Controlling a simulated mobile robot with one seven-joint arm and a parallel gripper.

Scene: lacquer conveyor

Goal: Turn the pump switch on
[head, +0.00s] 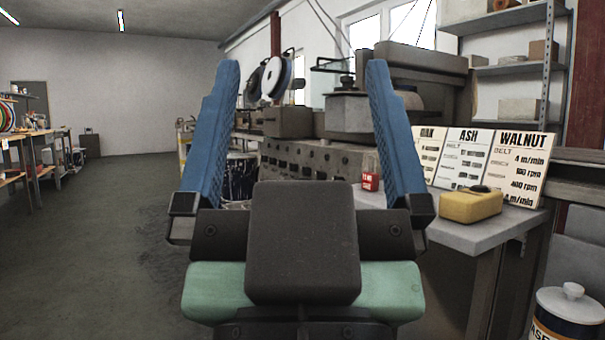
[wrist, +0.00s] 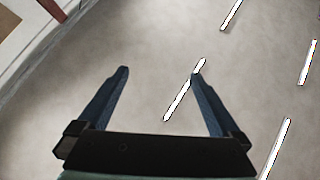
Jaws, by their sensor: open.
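My gripper (head: 303,66) stands large in the middle of the head view, its two blue fingers upright and wide apart with nothing between them. It also shows open and empty in the wrist view (wrist: 160,73), against the ceiling. Behind it, a grey-brown machine has a front panel (head: 312,163) with rows of small dark controls. I cannot tell whether one of them is the pump switch; my gripper hides part of the machine. A yellow box (head: 468,208) with a dark part on top sits on the bench to the right, apart from my gripper.
Cards marked ASH (head: 470,157) and WALNUT (head: 520,165) stand behind the yellow box. The grey bench (head: 470,236) and a white-lidded can (head: 570,304) are at right. The floor (head: 100,240) at left is clear.

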